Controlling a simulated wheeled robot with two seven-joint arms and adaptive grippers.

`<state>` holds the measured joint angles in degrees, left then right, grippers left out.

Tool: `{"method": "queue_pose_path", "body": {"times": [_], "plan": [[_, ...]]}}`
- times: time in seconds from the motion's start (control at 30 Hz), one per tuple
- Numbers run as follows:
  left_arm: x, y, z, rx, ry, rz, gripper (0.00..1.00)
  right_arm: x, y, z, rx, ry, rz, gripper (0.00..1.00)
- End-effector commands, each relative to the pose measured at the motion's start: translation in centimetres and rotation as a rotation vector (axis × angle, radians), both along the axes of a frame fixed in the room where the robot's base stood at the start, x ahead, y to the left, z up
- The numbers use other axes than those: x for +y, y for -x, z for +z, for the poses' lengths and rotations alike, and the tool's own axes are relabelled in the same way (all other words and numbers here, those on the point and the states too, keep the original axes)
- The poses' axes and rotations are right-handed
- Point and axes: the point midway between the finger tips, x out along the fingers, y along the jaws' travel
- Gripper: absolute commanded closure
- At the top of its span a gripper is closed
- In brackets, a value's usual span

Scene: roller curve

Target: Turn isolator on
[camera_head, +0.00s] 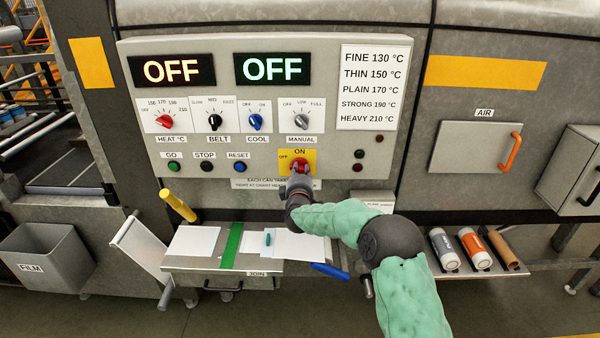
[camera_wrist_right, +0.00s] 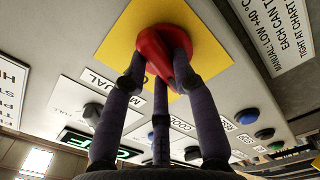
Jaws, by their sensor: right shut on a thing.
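The isolator is a red rotary knob (camera_head: 299,164) on a yellow plate (camera_head: 312,156) low on the control panel, with ON marked above it and OFF at its left. My right gripper (camera_head: 299,174) is at the knob, its fingers pointing into the panel. In the right wrist view the dark fingers (camera_wrist_right: 160,78) are shut around the red knob (camera_wrist_right: 165,42). The gripper partly covers the knob, so I cannot tell exactly where its pointer stands. Two displays, one orange (camera_head: 172,70) and one green (camera_head: 272,67), read OFF. My left gripper is not in view.
Above the isolator are the HEAT (camera_head: 165,121), BELT (camera_head: 214,122), COOL (camera_head: 255,122) and MANUAL (camera_head: 302,121) knobs. GO, STOP and RESET buttons (camera_head: 239,167) sit just left. A JOIN shelf (camera_head: 185,264) with papers juts out below. Rolls (camera_head: 476,248) lie at right.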

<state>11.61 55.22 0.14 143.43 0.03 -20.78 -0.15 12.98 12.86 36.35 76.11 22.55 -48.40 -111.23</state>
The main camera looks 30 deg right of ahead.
Motion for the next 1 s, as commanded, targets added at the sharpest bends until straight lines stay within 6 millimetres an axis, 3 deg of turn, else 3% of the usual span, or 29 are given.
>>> {"method": "queue_pose_path", "body": {"times": [1.0], "plan": [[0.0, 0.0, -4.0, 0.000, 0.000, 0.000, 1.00, -0.2, 0.2, -0.7, -0.500, -0.819, 0.001, 1.00]]}}
